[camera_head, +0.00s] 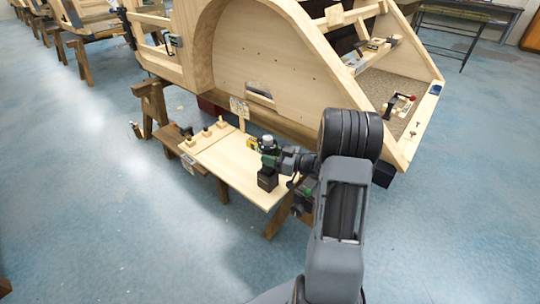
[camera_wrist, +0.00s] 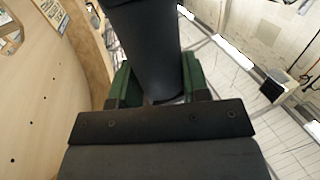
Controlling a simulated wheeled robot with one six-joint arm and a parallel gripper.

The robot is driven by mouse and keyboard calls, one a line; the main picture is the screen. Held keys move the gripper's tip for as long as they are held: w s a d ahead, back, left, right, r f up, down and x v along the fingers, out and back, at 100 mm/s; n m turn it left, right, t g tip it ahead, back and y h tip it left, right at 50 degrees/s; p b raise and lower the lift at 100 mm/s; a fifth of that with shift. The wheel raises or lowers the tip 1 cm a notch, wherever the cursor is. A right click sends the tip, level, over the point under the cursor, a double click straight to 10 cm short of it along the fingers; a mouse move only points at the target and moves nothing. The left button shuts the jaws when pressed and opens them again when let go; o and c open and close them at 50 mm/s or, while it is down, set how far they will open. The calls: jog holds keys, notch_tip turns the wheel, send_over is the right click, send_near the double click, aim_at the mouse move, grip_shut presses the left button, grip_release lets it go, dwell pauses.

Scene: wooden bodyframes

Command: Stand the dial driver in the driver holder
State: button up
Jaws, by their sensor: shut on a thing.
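My gripper (camera_head: 269,157) is over the wooden board in the head view, with its green fingers shut on the dial driver. The driver's pale round top (camera_head: 267,141) shows above the fingers. In the wrist view the driver (camera_wrist: 146,45) is a thick dark cylinder between the green fingers (camera_wrist: 153,88). A black block, seemingly the driver holder (camera_head: 267,181), stands on the board just below the gripper. The driver's lower end is hidden, and I cannot tell whether it touches the holder or sits in it.
A small yellow thing (camera_head: 252,143) is close behind my gripper. The large wooden bodyframe (camera_head: 255,60) rises directly behind the board. Blue floor (camera_head: 110,225) is open at the left.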

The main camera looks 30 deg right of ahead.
jog(key=shift+f, duration=0.4)
dwell(0.3)
jog(key=o, duration=1.1)
jog(key=shift+f, duration=0.15)
jog(key=shift+o, duration=0.2)
jog(key=p+v, duration=0.2)
jog(key=v, duration=2.4)
jog(key=shift+d, duration=0.25)
